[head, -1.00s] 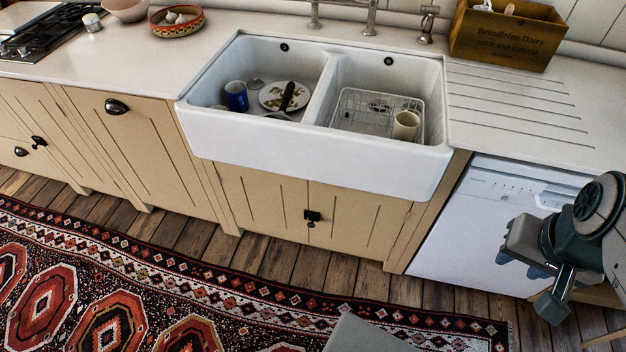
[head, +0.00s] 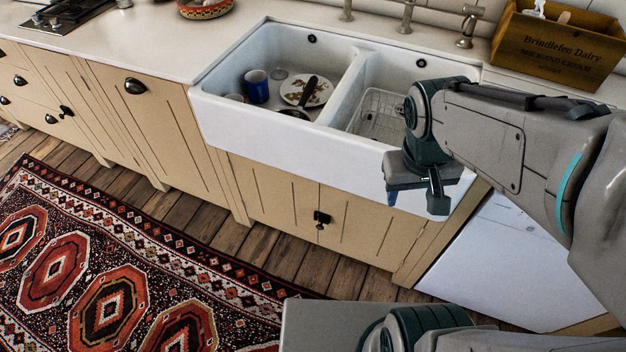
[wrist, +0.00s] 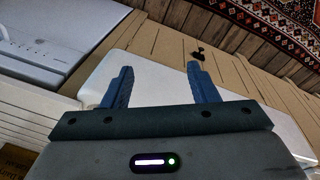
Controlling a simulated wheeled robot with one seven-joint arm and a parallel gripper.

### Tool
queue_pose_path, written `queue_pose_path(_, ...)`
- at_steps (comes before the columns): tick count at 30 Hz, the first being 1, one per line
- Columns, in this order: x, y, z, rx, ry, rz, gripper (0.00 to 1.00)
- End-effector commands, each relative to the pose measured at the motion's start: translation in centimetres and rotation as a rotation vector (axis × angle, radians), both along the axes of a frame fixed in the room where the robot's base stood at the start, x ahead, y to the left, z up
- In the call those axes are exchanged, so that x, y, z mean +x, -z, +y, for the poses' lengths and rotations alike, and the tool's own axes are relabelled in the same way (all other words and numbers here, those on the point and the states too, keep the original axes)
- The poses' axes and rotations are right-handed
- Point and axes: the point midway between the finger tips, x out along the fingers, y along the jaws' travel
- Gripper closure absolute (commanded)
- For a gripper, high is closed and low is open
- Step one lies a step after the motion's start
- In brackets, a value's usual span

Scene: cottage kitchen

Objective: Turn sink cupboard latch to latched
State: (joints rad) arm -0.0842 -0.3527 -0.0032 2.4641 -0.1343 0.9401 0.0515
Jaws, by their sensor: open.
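The sink cupboard has two cream grooved doors (head: 275,190) below the white double sink. Its small black latch (head: 321,217) sits where the doors meet. The latch is too small to tell which way it is turned. My gripper (head: 391,200) is in front of the sink's right basin, right of the latch and higher, apart from it. In the wrist view my gripper (wrist: 158,85) shows two blue fingers wide apart with nothing between them. The latch also shows in the wrist view (wrist: 198,54), beyond the right finger.
The white sink front (head: 270,135) juts out above the cupboard. A white dishwasher (head: 505,260) stands to the right. A patterned rug (head: 130,270) lies on the plank floor. A wooden crate (head: 556,50) is on the counter.

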Motion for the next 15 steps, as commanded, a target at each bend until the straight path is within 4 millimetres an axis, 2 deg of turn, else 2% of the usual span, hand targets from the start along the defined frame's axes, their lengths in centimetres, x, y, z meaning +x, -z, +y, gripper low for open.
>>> queue_pose_path(1,0.4,2.5,0.2,-0.044,-0.05,0.06,0.46)
queue_pose_path(3,1.0,4.8,0.2,-0.115,-0.121,0.135,0.46)
queue_pose_path(15,5.7,16.9,1.2,-0.585,-0.536,0.476,0.46)
